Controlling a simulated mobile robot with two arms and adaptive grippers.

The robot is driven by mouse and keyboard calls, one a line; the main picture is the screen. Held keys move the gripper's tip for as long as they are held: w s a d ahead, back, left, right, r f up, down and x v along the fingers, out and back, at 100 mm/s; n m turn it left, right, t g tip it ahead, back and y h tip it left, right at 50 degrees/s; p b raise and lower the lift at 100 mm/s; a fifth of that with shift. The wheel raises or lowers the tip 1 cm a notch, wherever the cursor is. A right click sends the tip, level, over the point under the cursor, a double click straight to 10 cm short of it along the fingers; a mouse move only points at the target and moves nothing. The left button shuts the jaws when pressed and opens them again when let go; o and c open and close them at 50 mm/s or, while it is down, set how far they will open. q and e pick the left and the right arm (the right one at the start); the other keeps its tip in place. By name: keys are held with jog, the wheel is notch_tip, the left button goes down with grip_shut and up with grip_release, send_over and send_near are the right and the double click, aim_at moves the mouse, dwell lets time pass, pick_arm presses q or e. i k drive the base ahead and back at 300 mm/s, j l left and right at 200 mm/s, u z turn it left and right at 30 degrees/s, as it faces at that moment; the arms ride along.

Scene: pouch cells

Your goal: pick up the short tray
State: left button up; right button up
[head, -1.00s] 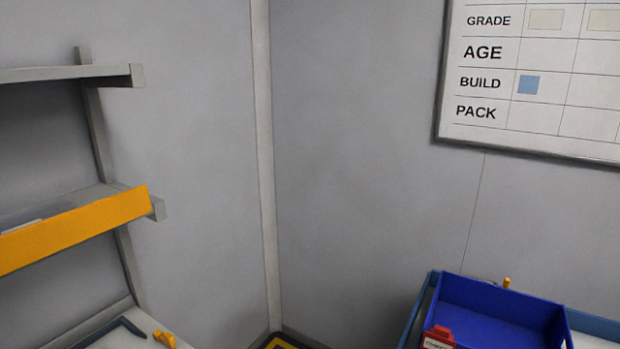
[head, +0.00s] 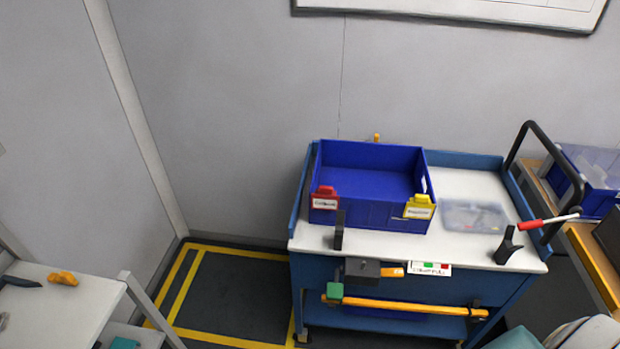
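A blue open-topped bin (head: 368,180) stands on the white top of a blue cart (head: 468,185). A red clip tag and a yellow clip tag sit on its front rim, and the part of its inside that shows looks empty. A shallow clear tray or lidded box (head: 473,216) lies flat on the cart top to the right of the bin. I cannot tell which of these the task calls the short tray. Neither of my grippers is in view.
A black push handle (head: 533,140) and a red-tipped lever (head: 540,221) are at the cart's right end. A yellow bar (head: 405,306) crosses its front. A white bench (head: 60,300) is at lower left. Yellow-marked floor (head: 235,295) left of the cart is clear.

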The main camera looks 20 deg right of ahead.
aim_at(459, 214)
jog(key=z, duration=1.9)
